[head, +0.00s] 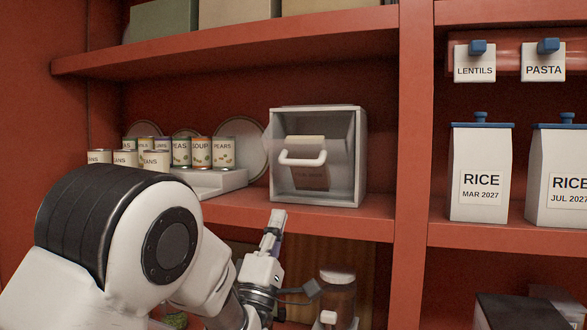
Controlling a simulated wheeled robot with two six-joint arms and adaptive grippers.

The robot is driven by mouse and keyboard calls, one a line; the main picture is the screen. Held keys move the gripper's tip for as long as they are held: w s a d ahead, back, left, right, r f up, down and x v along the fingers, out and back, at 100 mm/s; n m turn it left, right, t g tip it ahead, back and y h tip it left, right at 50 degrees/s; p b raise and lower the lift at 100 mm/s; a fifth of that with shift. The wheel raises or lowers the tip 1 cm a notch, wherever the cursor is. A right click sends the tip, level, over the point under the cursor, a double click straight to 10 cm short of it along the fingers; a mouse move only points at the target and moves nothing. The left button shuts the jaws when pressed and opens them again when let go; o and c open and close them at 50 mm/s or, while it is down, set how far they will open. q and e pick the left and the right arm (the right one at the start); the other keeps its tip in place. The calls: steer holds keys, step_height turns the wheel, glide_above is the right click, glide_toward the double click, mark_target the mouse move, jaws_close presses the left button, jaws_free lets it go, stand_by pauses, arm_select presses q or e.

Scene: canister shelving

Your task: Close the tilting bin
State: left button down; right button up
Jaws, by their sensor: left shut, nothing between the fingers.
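The tilting bin (363,160) is a white-framed box with a clear front and a white bar handle (303,157). It stands on the middle red shelf in the head view. A brown packet with a pale top shows inside it, behind the handle. I cannot tell how far the bin's front is tilted. My left gripper (276,220) is shut and empty. It points up, just below the bin in the picture, in front of the shelf edge. My right gripper is not in view.
Several labelled cans (180,152) and a white stepped rack (218,181) stand left of the bin. A red upright (412,130) is to its right, with white rice canisters (480,172) beyond. A jar (338,292) stands on the shelf below.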

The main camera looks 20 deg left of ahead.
arm_select(q)
steer(key=p, duration=0.4)
glide_toward(297, 164)
steer(key=x, duration=0.4)
steer(key=p+x, duration=0.2)
steer(key=shift+w+r, duration=0.15)
steer(key=shift+w, duration=0.05)
steer(key=shift+r, duration=0.25)
steer(key=shift+w+f, duration=0.2)
steer(key=shift+w, duration=0.2)
steer(key=shift+s+r, duration=0.15)
steer(key=shift+r, duration=0.1)
